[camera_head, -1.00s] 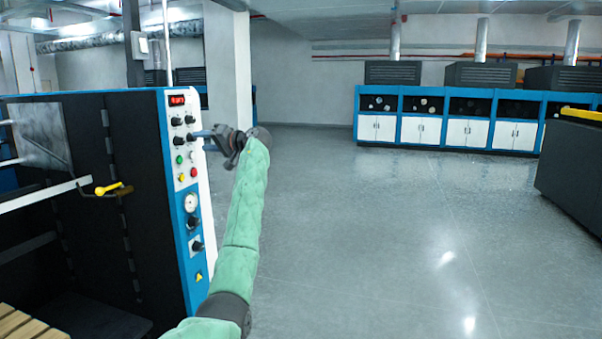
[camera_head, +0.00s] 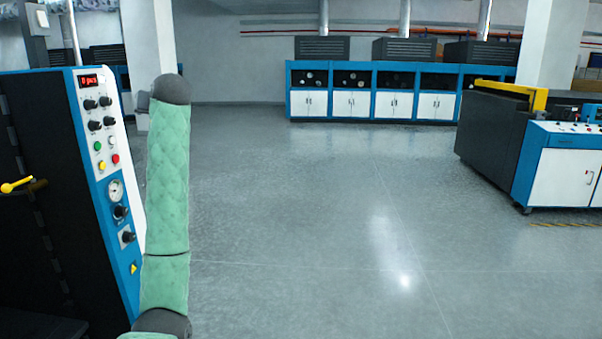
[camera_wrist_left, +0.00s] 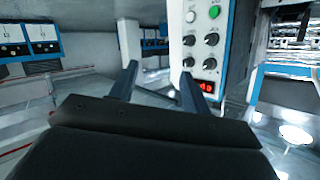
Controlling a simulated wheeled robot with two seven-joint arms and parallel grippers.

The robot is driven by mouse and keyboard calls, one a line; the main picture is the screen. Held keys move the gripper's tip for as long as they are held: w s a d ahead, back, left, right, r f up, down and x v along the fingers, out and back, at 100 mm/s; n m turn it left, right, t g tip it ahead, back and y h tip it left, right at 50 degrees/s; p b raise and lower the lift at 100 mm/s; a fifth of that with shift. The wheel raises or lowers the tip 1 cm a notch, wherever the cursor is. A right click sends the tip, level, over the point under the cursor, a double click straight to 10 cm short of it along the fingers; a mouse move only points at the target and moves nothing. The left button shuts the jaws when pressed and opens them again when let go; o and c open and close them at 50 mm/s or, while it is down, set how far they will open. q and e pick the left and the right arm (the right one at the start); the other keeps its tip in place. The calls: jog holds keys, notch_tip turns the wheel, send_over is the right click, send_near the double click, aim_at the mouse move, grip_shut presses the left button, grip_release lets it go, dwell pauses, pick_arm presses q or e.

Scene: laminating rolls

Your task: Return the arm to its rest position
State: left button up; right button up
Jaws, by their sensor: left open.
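My left arm, in a green quilted sleeve, rises upright at the left of the head view, and its gripper is hidden there behind the sleeve. In the left wrist view my left gripper (camera_wrist_left: 158,78) is open, with its two fingers apart and nothing between them. The machine's control panel (camera_head: 107,165) stands just left of the arm in the head view. It has a red display, black knobs and coloured buttons. In the left wrist view the panel (camera_wrist_left: 203,50) appears upside down beside the right finger. My right gripper is not in view.
The dark machine body (camera_head: 50,200) with a yellow handle (camera_head: 17,185) is close on the left. Blue and white cabinets (camera_head: 370,92) line the back. Another blue and white machine (camera_head: 560,165) stands at the right. The floor (camera_head: 340,220) between is open.

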pick_arm(q)
jog(key=s+d+f+m+h, duration=0.25)
jog(key=s+d+f, duration=0.45)
jog(key=f, duration=0.5)
jog(key=s+d+f+m+h, duration=0.2)
jog(key=s+d+f+h, duration=0.2)
jog(key=s+d+f, duration=0.5)
jog(key=s+d+f+m+h, duration=0.25)
jog(key=s+d+f, duration=0.3)
jog(key=f, duration=0.85)
jog(key=s+d+f+g, duration=0.1)
jog(key=s+f+g, duration=0.2)
jog(key=s+f, duration=0.8)
jog(key=s+d+f+g+h+p, duration=0.1)
jog(key=s+d+f+g, duration=0.1)
jog(key=s+f, duration=0.8)
jog(key=s+d+f+g+h, duration=0.1)
jog(key=s+f+g, duration=0.2)
jog(key=s+f, duration=0.8)
jog(key=s, duration=0.8)
jog(key=shift+d+f+g, duration=0.3)
jog(key=shift+f+g, duration=0.05)
jog(key=shift+g, duration=0.05)
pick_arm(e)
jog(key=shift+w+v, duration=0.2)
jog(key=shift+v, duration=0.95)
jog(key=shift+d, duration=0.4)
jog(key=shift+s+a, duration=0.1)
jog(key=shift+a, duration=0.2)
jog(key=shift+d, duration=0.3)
